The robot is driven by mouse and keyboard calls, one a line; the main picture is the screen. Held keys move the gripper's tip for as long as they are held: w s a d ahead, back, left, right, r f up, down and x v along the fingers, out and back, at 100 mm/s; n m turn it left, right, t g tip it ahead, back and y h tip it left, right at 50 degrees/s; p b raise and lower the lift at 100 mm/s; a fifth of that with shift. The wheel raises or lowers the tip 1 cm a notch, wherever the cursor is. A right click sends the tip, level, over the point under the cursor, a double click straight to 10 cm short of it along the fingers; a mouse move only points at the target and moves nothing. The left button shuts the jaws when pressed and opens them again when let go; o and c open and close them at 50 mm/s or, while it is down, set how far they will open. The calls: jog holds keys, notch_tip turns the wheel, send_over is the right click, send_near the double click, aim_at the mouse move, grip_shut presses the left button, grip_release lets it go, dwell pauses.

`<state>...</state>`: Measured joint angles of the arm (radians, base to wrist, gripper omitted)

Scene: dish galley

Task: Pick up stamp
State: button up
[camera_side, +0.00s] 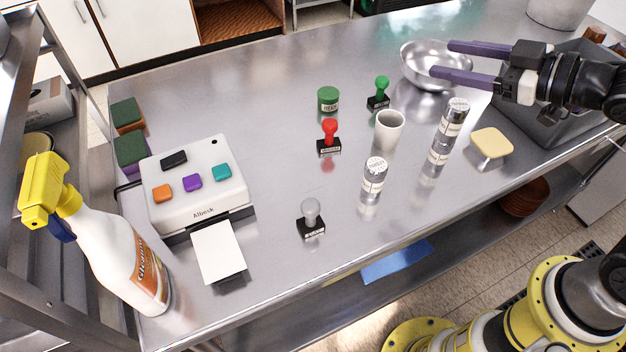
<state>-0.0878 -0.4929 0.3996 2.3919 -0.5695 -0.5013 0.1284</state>
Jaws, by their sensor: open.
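Three stamps stand upright on the steel table (270,95). The red-handled stamp (330,138) is near the middle. The green-handled stamp (380,92) is farther back and to the right. The grey-handled stamp (311,218) is near the front edge. Each has a dark rectangular base. My gripper (440,59) is at the upper right, its two purple fingers apart and pointing left. It appears over or beside the metal bowl (425,85), with nothing between the fingers. It is well to the right of the red and grey stamps and closer to the green one.
A white cup (388,130), shakers (374,176) (452,120), a green tin (328,99) and a yellow-topped block (491,145) stand around the stamps. A device with coloured buttons (200,185), a paper (217,250), sponges (130,150) and a spray bottle (120,250) are left. A grey bin (530,125) is right.

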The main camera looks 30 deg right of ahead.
jog(key=s+a+f+n+g+y, duration=0.1)
jog(key=a+f+n+g+y, duration=0.2)
jog(key=a+f, duration=0.4)
jog(key=n+g+y, duration=0.1)
jog(key=g+y, duration=0.3)
send_near(311, 214)
jog(key=d, duration=0.3)
jog(key=shift+s+d+f, duration=0.2)
jog(key=shift+d+f, duration=0.15)
jog(key=shift+f, duration=0.05)
jog(key=shift+a+f+g, duration=0.25)
jog(key=shift+g, duration=0.15)
jog(key=shift+h, duration=0.3)
jog(key=x, duration=0.7)
jog(key=shift+r, duration=0.15)
jog(key=shift+w+r+x, duration=0.1)
jog(key=shift+w+x, duration=0.05)
jog(key=shift+x, duration=0.9)
jog(key=shift+w+r+x, duration=0.1)
jog(key=shift+x, duration=1)
jog(key=shift+w+r+x, duration=0.1)
jog(key=shift+w+x, duration=0.05)
jog(key=shift+x, duration=0.9)
jog(key=shift+c, duration=0.2)
grip_shut()
